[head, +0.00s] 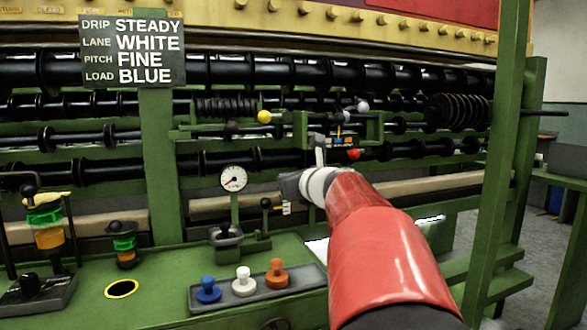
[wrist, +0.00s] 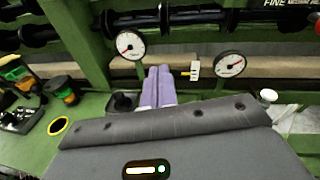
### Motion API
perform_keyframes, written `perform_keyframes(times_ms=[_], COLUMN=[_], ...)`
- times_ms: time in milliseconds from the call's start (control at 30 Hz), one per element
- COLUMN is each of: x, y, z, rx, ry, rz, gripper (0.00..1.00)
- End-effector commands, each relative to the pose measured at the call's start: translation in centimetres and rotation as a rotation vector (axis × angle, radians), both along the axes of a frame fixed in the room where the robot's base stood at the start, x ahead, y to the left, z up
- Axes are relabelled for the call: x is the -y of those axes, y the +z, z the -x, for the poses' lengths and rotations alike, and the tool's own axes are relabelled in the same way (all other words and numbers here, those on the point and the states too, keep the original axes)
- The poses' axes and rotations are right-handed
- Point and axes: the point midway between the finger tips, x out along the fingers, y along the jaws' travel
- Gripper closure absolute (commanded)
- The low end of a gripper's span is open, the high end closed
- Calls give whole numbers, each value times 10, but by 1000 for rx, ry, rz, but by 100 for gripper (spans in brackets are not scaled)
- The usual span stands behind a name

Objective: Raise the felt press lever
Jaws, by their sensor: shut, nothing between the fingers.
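My gripper (wrist: 159,72) shows in the wrist view as two purple fingers pressed together, empty. In the head view its dark end (head: 289,184) is above and just right of a short black-knobbed lever (head: 266,204), which stands upright on the green bench beside a dark cup-like fitting (head: 226,237). This looks like the felt press lever, but no label confirms it. A small white tag (head: 287,208) hangs to its right and also shows in the wrist view (wrist: 194,69). The fingers seem to hide the lever in the wrist view; contact cannot be told.
A round gauge (head: 233,178) stands behind the fitting; a second gauge (wrist: 231,65) shows in the wrist view. A tray (head: 216,301) holds blue, white and orange knobs. A yellow-rimmed hole (head: 121,289) and stacked spools (head: 47,228) are left. Black rollers (head: 260,72) run behind.

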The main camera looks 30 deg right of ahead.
Motion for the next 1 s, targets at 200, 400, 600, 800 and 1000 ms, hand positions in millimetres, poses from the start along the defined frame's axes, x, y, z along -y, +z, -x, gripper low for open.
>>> perform_keyframes(times_ms=[200,400,600,800,1000], x=[0,0,0,0,-30], y=[23,26,26,25,13], z=[15,18,17,17,21], rx=[2,0,0,0,-58], ry=[-1,0,0,0,70], rz=[0,0,0,0,130], gripper=[100,100,100,100,100])
